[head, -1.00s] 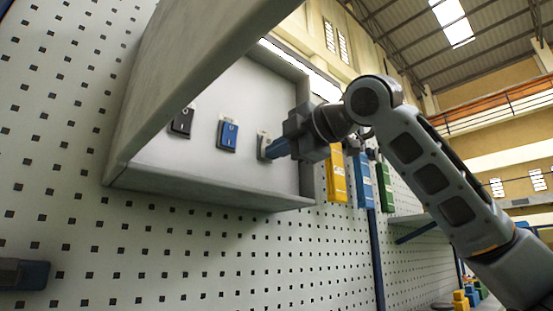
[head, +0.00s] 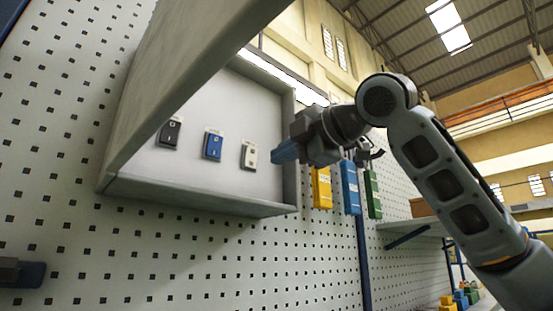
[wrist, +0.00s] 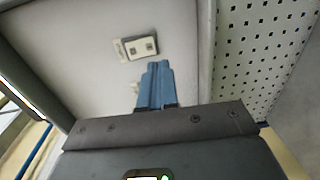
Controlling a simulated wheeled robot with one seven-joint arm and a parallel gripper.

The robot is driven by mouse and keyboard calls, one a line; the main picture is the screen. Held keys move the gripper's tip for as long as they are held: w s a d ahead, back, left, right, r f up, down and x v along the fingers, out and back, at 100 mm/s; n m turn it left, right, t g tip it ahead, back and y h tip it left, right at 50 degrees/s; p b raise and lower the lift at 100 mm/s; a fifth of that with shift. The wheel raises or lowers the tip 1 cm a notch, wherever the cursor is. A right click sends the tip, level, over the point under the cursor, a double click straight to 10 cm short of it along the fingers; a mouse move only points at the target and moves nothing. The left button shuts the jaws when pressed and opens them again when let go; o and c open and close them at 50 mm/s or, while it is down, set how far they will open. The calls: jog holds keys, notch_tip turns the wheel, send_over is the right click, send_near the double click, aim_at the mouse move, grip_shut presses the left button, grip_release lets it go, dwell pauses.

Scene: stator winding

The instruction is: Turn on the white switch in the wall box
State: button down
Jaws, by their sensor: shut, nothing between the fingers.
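The white switch (head: 249,155) is the rightmost of three switches on the back panel of the grey wall box (head: 200,192). In the wrist view the white switch (wrist: 142,47) lies just beyond the fingertips, and its rocker position is too small to tell. My gripper (head: 276,154) is just right of the white switch, with its blue fingers shut and empty. In the wrist view a gap shows between the blue fingertips (wrist: 156,66) and the switch, so they look apart.
A blue switch (head: 213,146) and a black switch (head: 169,132) sit to the left in the box. The box side wall (head: 290,150) is close beside my gripper. Yellow (head: 321,187), blue (head: 350,187) and green (head: 372,193) bins hang on the perforated wall to the right.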

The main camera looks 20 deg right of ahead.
jog(key=b+v, duration=0.1)
jog(key=v, duration=0.6)
jog(key=shift+f+b, duration=0.4)
jog(key=shift+f, duration=0.25)
